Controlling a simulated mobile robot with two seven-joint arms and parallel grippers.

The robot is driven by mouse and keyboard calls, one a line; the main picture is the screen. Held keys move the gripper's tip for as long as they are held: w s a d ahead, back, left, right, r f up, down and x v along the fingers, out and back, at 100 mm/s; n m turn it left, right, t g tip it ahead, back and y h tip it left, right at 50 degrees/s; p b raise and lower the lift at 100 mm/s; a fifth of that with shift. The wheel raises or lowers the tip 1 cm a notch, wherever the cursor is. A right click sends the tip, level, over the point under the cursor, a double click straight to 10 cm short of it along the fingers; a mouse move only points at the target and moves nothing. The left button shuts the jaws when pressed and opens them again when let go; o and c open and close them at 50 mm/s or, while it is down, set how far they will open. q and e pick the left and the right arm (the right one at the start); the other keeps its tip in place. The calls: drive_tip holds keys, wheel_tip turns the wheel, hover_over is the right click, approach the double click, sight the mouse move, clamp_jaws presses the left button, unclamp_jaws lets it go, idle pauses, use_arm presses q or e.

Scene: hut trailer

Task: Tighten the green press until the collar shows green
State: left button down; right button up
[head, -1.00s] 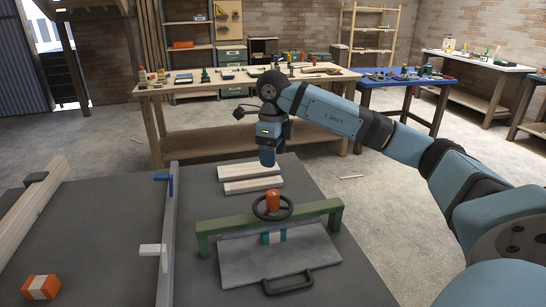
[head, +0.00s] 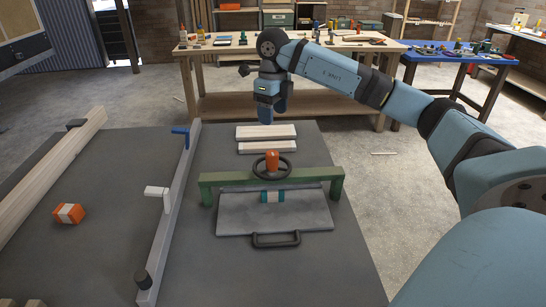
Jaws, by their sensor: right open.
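The green press (head: 326,190) stands on the grey bench as a low green frame across a grey plate (head: 290,216) with a dark handle at its front. A black handwheel (head: 287,171) with an orange knob (head: 272,158) sits on top of the crossbar. Below the bar is a small collar (head: 272,197), teal at both sides with a pale band in the middle. My right gripper (head: 265,121) points down beyond the press, above and behind the pale boards, apart from the wheel. It is open, with no object visible in it; its finger gap is hard to see. My left gripper is out of view.
Two pale boards (head: 267,147) lie behind the press. A grey rail (head: 177,208) with a blue lever and a white block runs along its left. An orange-and-white block (head: 69,213) and a long timber (head: 48,170) lie farther left. The bench is bare right of the press.

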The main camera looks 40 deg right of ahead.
sight(272, 153)
wheel_tip(272, 153, down, 14)
drive_tip(key=shift+w+a, duration=0.1)
idle(0.5)
drive_tip(key=c, duration=0.9)
